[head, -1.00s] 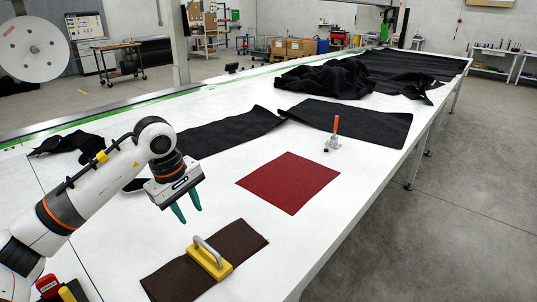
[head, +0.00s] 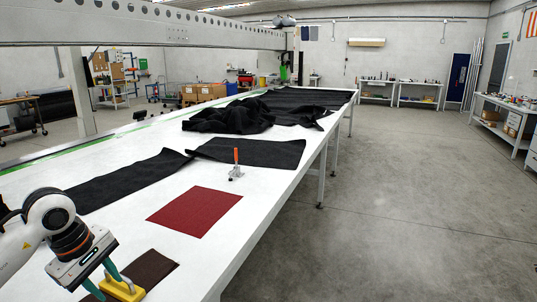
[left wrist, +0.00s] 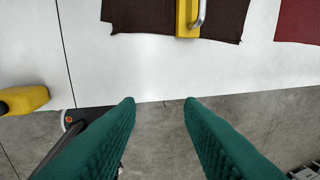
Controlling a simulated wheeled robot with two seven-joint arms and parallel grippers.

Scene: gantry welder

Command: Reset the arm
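My left gripper (head: 106,279) is low at the left of the head view, in front of the yellow block with a metal handle (head: 122,288). In the left wrist view, its two green fingers (left wrist: 160,102) are apart with nothing between them, over the table's edge and the floor. The yellow block sits on a dark brown cloth (head: 155,265), apart from the fingers in the wrist view (left wrist: 186,14). My right gripper is not in view.
A red cloth square (head: 196,211) lies flat on the long white table (head: 235,238). An orange-handled clamp (head: 236,170) stands beyond it. Black fabric (head: 248,152) covers much of the far table. Another yellow object (left wrist: 25,98) is at the wrist view's left. The floor on the right is clear.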

